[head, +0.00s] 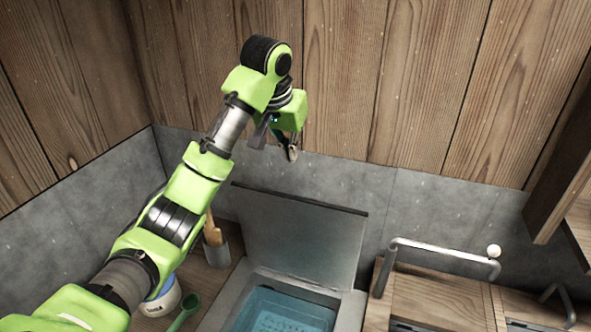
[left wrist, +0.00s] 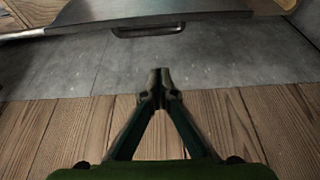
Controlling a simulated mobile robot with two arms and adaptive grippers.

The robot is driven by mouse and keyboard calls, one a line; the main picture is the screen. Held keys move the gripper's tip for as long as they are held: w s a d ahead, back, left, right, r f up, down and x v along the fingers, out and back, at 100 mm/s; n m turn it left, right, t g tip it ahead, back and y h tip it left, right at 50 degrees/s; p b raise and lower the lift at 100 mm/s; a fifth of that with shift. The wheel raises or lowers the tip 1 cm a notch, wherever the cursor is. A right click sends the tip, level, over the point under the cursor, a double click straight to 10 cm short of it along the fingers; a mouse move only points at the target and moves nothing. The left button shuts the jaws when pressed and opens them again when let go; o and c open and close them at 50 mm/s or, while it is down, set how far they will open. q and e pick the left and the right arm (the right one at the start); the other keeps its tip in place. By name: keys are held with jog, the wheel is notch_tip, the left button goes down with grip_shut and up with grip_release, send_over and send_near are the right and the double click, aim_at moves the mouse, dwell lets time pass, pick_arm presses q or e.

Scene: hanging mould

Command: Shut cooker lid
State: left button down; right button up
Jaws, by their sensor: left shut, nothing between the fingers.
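The cooker (head: 350,311) stands at the bottom centre of the head view, with a blue, watery-looking interior. Its grey lid (head: 295,232) stands open, tilted up towards the back wall. My left gripper (head: 291,154) is above and behind the lid's top edge, near the wooden wall, pointing down. It is shut and empty, and looks apart from the lid. In the left wrist view the fingertips (left wrist: 160,78) meet in front of the grey wall. The lid's edge (left wrist: 205,16) shows at the top there, with a dark handle (left wrist: 148,31). My right gripper is not in view.
Left of the cooker are a holder with wooden utensils (head: 215,250), a green spoon (head: 187,308) and a blue-and-white jar (head: 163,300), partly behind my arm. A metal rail (head: 440,250) stands at right over wooden cabinets (head: 435,296). A wooden wall (head: 420,80) rises close behind.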

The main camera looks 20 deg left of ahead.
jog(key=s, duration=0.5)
pick_arm(q)
jog(key=x, duration=0.6)
jog(key=p+x, duration=0.1)
jog(key=x, duration=0.2)
jog(key=shift+s, duration=0.3)
jog(key=s, duration=0.1)
jog(key=s+p, duration=0.2)
jog(key=s, duration=0.1)
jog(key=shift+a+f, duration=0.1)
jog(key=shift+f, duration=0.2)
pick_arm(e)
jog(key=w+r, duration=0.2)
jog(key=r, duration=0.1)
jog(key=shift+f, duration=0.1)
